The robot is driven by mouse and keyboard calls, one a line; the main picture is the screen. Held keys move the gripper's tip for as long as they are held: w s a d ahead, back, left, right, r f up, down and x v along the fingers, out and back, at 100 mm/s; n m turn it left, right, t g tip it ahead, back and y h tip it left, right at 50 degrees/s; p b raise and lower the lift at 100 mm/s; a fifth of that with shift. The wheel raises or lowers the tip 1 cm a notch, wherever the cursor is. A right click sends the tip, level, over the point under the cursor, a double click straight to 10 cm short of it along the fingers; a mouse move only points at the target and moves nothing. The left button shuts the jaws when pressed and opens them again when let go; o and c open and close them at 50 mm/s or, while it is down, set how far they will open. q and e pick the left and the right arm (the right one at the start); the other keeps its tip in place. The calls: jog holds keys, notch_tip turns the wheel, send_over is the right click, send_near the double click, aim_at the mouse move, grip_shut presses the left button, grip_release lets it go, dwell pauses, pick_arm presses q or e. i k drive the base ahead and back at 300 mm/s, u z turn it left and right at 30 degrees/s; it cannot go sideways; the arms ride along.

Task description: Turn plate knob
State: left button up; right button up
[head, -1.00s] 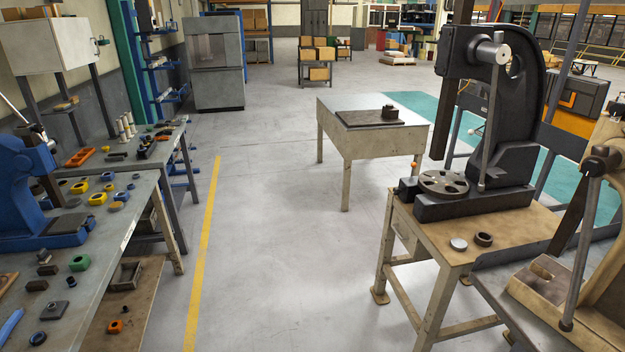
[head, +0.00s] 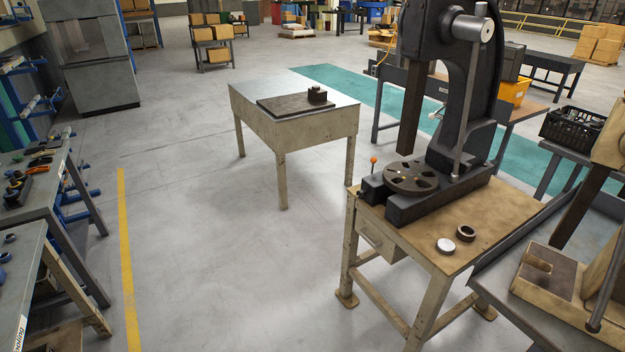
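A black arbor press (head: 462,110) stands on a wooden-topped bench (head: 500,215) right of centre in the head view. Its round slotted plate (head: 411,178) lies flat on the press base below the ram. A small orange-red ball knob (head: 374,159) on a thin upright stem stands at the left end of the base, beside the plate. A silver disc (head: 446,246) and a dark ring (head: 466,233) lie on the bench front. Neither of my grippers is in view.
A metal table (head: 300,100) with a dark slab stands behind, left of the press. A second press with a beige base (head: 560,285) is at the right edge. Workbenches line the left. The floor (head: 220,250) between is clear.

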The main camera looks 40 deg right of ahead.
aim_at(361, 194)
jog(key=z, duration=0.1)
jog(key=i, duration=1.85)
jog(key=z, duration=1.1)
jog(key=i, duration=1.15)
jog(key=z, duration=1.1)
